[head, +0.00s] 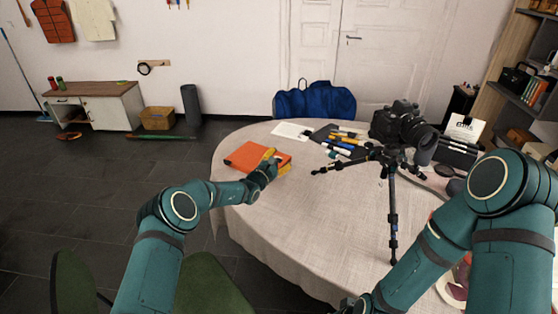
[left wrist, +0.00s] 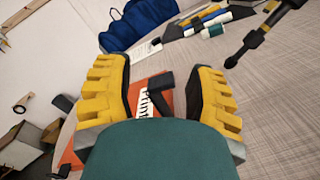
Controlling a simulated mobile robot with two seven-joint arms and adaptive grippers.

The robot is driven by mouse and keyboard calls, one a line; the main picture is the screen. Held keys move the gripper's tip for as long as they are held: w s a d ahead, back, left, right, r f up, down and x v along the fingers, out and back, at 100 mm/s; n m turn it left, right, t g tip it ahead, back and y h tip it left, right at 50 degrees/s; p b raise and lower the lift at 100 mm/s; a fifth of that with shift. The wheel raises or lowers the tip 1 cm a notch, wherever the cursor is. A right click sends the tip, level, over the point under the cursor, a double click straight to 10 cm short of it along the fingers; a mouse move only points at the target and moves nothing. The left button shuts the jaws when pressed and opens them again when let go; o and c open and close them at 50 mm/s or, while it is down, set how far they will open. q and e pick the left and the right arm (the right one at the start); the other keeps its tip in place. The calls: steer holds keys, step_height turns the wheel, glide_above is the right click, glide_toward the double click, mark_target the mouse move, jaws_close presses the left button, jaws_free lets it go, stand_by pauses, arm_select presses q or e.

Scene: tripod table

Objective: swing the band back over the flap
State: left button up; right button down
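An orange folder or case (head: 243,155) lies on the left part of the round table. It also shows in the left wrist view (left wrist: 78,150), with a white label with black print. A short black strip (left wrist: 161,100), which may be the band, shows over the label between my left fingers; its ends are hard to make out. My left gripper (head: 273,160) is over the orange thing's right side, its yellow fingers spread apart with a wide gap in the left wrist view (left wrist: 160,72).
Several markers (head: 345,143) and a dark folder lie behind. A blue bag or jacket (head: 314,102) is beyond the table. The table's front middle (head: 310,225) is clear.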

arm_select(q)
steer(key=shift+s, duration=0.1)
steer(key=v, duration=1.1)
steer(key=shift+s+a, duration=0.2)
steer(key=shift+s, duration=0.15)
